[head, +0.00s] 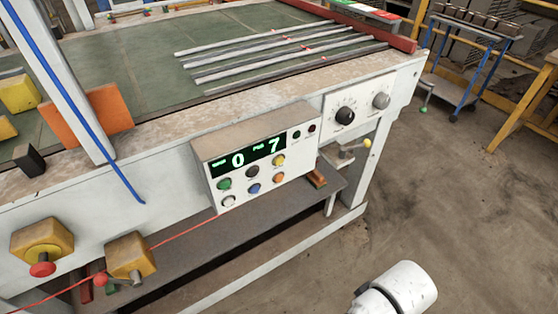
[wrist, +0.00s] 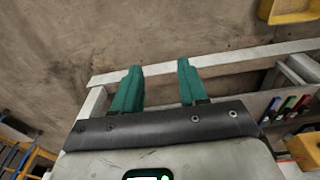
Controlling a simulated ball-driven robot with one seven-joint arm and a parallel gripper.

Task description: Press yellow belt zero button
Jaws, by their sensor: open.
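The control box (head: 255,160) is mounted on the front of the white machine table in the head view. Its dark display (head: 247,157) shows a green 0 and a green 7. The yellow button (head: 278,160) is at the upper right of the coloured buttons, just below the display's right end. My gripper (wrist: 159,66) shows in the wrist view with two teal fingers apart and nothing between them. It is well away from the control box, which I cannot make out in the wrist view. The gripper itself is not in the head view.
Other buttons are close to the yellow one, including a black (head: 252,172) and an orange one (head: 278,177). A knob panel (head: 360,108) is to the right. A lever with a yellow knob (head: 367,143) sticks out below it. The floor at right (head: 450,190) is clear.

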